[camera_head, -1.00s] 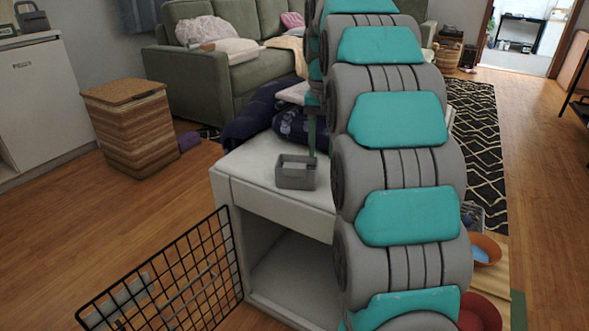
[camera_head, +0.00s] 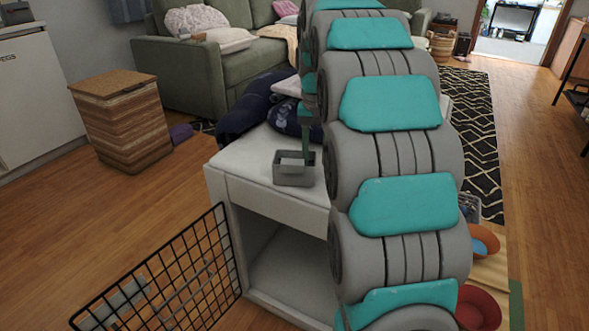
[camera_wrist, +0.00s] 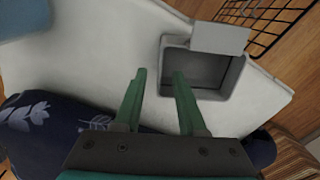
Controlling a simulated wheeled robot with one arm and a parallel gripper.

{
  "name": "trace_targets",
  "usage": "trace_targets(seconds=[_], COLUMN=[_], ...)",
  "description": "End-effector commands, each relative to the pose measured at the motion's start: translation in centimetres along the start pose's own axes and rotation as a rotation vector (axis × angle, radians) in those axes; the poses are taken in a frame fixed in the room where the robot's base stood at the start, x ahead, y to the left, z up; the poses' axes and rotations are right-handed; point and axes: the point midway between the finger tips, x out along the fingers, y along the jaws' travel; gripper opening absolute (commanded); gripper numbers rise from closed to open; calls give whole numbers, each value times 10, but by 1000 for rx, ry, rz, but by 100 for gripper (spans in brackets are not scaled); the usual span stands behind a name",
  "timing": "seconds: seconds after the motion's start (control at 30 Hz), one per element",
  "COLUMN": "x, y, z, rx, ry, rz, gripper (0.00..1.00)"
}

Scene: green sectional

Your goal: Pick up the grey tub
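The grey tub (camera_head: 293,181) is a small open box upright on top of the white cabinet (camera_head: 262,189), near its front edge. In the wrist view the tub (camera_wrist: 196,70) lies just beyond and to the right of my fingertips, with its hollow inside facing the camera. In the head view a thin green finger shows at the tub's back, and my arm hides the cabinet's right side.
Dark blue patterned cushions (camera_head: 245,110) lie behind the tub. A woven hamper (camera_head: 122,120) and a green sofa (camera_head: 235,75) are farther back. Bowls (camera_head: 478,308) lie at the right. Floor at left is clear.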

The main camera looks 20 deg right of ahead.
Motion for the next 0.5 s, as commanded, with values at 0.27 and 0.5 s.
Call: trace_targets(seconds=[0.27, 0.5], x=[30, 30], y=[1, 1], z=[1, 1], rx=[0, 0], ry=[-1, 0], rz=[0, -1], gripper=[40, 37])
